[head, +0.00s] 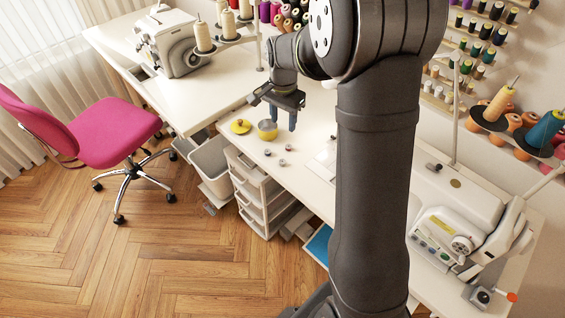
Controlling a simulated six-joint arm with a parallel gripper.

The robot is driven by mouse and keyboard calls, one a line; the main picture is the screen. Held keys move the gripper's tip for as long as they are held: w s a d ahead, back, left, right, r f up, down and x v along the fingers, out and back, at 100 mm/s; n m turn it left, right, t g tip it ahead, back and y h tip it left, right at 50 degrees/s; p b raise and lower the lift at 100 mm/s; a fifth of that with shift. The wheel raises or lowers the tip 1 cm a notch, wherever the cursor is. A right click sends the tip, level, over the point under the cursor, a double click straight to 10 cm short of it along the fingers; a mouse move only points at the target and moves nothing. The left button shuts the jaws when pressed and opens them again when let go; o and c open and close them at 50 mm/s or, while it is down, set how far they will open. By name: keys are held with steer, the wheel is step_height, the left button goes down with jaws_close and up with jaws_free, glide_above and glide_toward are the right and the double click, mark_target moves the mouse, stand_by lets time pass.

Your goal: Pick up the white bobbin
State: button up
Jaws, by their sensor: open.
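Three small bobbins lie on the white table in front of the yellow bowl (267,131). They are a left bobbin (267,152), a front bobbin (282,162) and a right bobbin (288,148). They are too small for me to tell surely which one is white. My gripper (284,116) is open and empty, with its fingers pointing down. In the picture it is above and slightly right of the bowl, and the bobbins appear below it. I cannot tell its exact height over the table.
A yellow lid (241,126) lies left of the bowl. A serger (172,42) stands at the far left, a sewing machine (455,240) at the right. Thread racks (470,60) line the wall. My arm hides part of the table. White tabletop (315,190) lies bare nearer the front edge.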

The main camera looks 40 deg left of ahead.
steer(key=m, duration=1.9)
glide_above(283, 165)
steer(key=w, duration=0.1)
steer(key=f, duration=1.2)
steer(key=shift+w+a, duration=0.1)
steer(key=shift+a, duration=0.25)
steer(key=shift+s+f, duration=0.15)
steer(key=shift+f, duration=1.25)
steer(key=shift+s+f, duration=0.1)
steer(key=shift+f, duration=1.25)
jaws_close()
